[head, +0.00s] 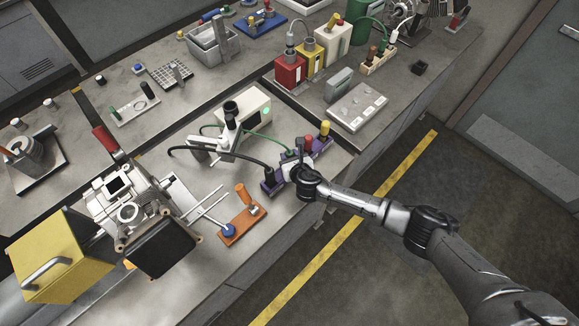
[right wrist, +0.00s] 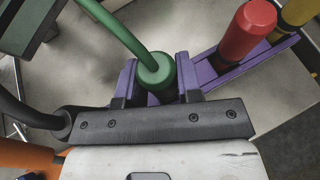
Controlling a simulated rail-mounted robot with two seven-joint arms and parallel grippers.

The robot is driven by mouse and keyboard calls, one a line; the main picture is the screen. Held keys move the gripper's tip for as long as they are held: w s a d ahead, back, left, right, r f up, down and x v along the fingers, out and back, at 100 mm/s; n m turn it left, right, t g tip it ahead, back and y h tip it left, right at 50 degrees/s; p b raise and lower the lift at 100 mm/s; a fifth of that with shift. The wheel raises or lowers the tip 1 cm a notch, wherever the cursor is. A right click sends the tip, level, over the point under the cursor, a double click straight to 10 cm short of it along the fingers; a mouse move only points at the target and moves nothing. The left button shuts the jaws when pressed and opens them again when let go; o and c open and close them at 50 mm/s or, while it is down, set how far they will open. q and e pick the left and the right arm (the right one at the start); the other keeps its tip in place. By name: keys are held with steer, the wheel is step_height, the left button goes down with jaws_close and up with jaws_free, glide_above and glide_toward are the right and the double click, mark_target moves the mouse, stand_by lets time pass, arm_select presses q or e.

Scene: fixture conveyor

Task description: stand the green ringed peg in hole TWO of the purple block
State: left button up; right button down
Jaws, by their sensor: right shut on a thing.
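The purple block (head: 268,187) lies along the front of the bench and is partly covered by my right gripper (head: 299,160). The green peg (right wrist: 156,72), with a green cable from its top, stands between the fingers of my right gripper (right wrist: 157,88), which is shut on it. Purple parts (right wrist: 205,75) show on both sides of it and behind. The peg's lower end is hidden, so I cannot tell how deep it sits. A red peg (right wrist: 248,30) and a yellow peg (right wrist: 298,12) stand in the block. Hole numbers are not readable. My left gripper is not in view.
A black cable (head: 215,150) runs to the block's left end. A white instrument (head: 246,112) stands behind. A white panel (head: 357,107) lies right of the instrument.

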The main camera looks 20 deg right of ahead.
steer(key=shift+f, duration=0.2)
stand_by(0.4)
steer(key=c, duration=0.7)
jaws_free()
steer(key=shift+s+r, duration=0.1)
steer(key=shift+s, duration=0.05)
